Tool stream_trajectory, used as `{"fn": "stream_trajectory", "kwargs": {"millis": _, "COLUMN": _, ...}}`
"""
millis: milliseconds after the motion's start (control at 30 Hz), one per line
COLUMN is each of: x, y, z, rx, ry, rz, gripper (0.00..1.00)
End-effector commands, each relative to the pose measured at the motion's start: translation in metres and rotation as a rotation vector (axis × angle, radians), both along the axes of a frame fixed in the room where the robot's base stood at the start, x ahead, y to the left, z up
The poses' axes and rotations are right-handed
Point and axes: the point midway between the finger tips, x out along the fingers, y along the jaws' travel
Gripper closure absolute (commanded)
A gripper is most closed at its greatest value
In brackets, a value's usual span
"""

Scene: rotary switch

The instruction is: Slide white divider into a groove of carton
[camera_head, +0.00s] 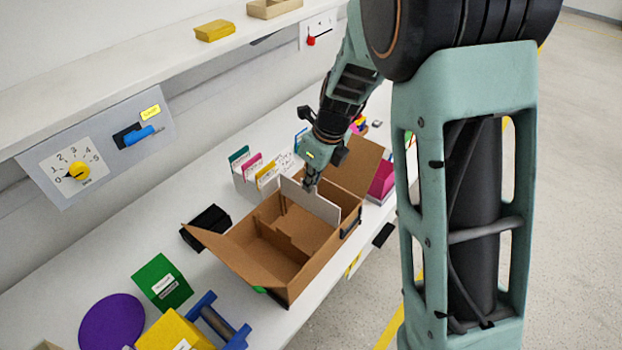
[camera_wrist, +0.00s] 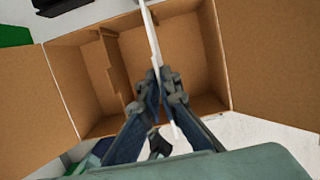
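The brown cardboard carton (camera_head: 318,262) stands open on the white bench with its flaps folded out. Inside it are notched cardboard partitions, clearer in the wrist view (camera_wrist: 113,55). The white divider (camera_head: 318,207) is a thin upright panel across the carton, toward its far end. It looks partly within the opening; I cannot tell whether its edges sit in a groove. My gripper (camera_head: 310,184) is above the carton, shut on the divider's upper edge. In the wrist view the fingers (camera_wrist: 163,75) pinch the divider (camera_wrist: 150,35), which shows nearly edge-on; its lower edge is hidden.
A box of coloured file cards (camera_head: 262,178) stands behind the carton, and a black object (camera_head: 207,228) lies left of it. A green box (camera_head: 162,283), purple disc (camera_head: 112,322) and yellow block (camera_head: 173,332) lie nearer. A panel with a yellow rotary knob (camera_head: 78,171) is on the wall.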

Motion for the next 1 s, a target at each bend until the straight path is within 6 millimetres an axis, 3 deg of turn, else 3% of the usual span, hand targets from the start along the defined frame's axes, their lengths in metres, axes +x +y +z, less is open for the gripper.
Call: {"fn": "stream_trajectory", "kwargs": {"millis": 1000, "x": 0.0, "y": 0.0, "z": -0.063, "rx": 0.0, "ry": 0.0, "rz": 0.0, "gripper": 1.0}}
